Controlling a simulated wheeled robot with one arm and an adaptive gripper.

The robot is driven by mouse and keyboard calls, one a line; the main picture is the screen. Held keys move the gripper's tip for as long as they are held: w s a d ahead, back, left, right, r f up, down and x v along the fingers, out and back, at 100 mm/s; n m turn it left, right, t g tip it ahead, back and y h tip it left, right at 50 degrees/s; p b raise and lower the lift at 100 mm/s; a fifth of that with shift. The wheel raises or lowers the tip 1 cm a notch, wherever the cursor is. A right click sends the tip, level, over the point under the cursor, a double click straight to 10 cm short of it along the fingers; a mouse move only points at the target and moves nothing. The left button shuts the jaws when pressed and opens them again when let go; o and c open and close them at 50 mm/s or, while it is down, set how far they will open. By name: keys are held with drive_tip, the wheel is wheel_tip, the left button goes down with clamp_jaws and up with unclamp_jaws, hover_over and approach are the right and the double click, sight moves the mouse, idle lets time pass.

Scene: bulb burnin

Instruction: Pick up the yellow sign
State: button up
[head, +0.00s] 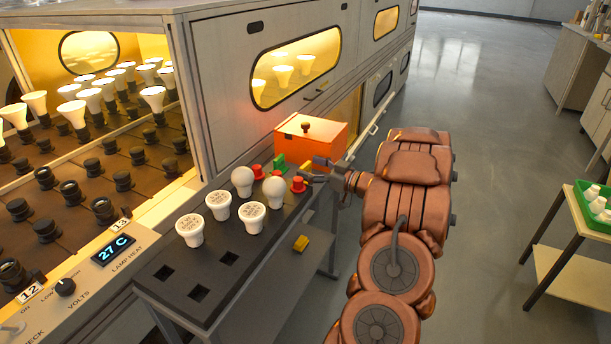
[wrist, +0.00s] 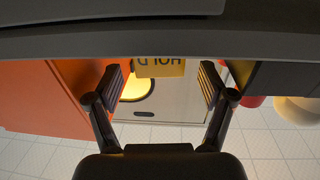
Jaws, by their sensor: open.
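The yellow sign (wrist: 160,68), with dark lettering reading HOLD upside down, shows at the top centre of the wrist view. Its upper part in that picture is cut off by a dark grey band. My gripper (wrist: 162,76) is open, with one finger on each side of the sign in the picture and a gap on both sides. I cannot tell how deep the sign sits between the fingers. In the head view my gripper (head: 312,173) is beside the orange box, at the far end of the dark stand; I cannot make out the sign's lettered face there.
An orange box (head: 316,138) stands close beyond my gripper. Red knobs (head: 298,184), a green block (head: 279,162) and several white bulbs (head: 252,217) are on the dark stand (head: 170,300).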

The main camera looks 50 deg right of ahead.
drive_tip(key=shift+w+a, duration=0.2)
drive_tip(key=shift+w, duration=0.9)
drive_tip(key=c, duration=1.3)
drive_tip(key=shift+o, duration=0.2)
